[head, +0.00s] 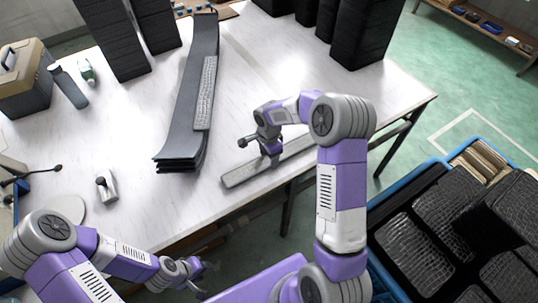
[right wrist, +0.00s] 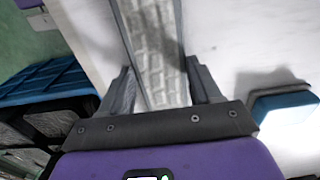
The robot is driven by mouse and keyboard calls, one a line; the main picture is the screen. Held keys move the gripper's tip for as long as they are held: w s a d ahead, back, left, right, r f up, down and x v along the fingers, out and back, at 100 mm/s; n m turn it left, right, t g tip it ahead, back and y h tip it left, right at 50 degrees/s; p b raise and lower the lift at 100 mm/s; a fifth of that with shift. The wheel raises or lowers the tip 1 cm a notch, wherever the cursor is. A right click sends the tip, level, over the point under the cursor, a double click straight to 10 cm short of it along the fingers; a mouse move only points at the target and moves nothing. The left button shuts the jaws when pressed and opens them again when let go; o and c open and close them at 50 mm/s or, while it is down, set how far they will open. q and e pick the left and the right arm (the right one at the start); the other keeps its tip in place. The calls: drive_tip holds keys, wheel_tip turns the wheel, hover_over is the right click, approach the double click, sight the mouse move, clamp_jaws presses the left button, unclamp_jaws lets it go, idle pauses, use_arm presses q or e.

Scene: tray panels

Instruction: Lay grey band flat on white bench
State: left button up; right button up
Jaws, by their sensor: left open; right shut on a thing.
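The grey band (head: 240,174) is long and narrow and lies level along the front edge of the white bench (head: 135,215). I cannot tell whether its whole underside touches the bench. My right gripper (head: 272,158) is shut on the band near its middle, from above. In the right wrist view the band (right wrist: 155,45) runs away from between the two fingers (right wrist: 160,92), its face mottled grey. My left gripper (head: 203,268) is open and empty, low in front of the bench's front edge.
A stack of dark curved panels (head: 187,125) with a textured grey strip (head: 205,92) stands left of the band. Black stacks (head: 362,35) line the back. A bottle (head: 68,85) and toolbox (head: 25,80) are at left. A blue crate (head: 408,168) of black panels is right.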

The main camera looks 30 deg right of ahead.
drive_tip(key=shift+f+b, duration=0.35)
drive_tip(key=shift+f, duration=0.05)
idle(0.4)
drive_tip(key=o, duration=1.1)
drive_tip(key=shift+o, duration=0.2)
wheel_tip(320, 180, up, 8)
drive_tip(key=shift+f+p, duration=0.2)
drive_tip(key=shift+p, duration=0.7)
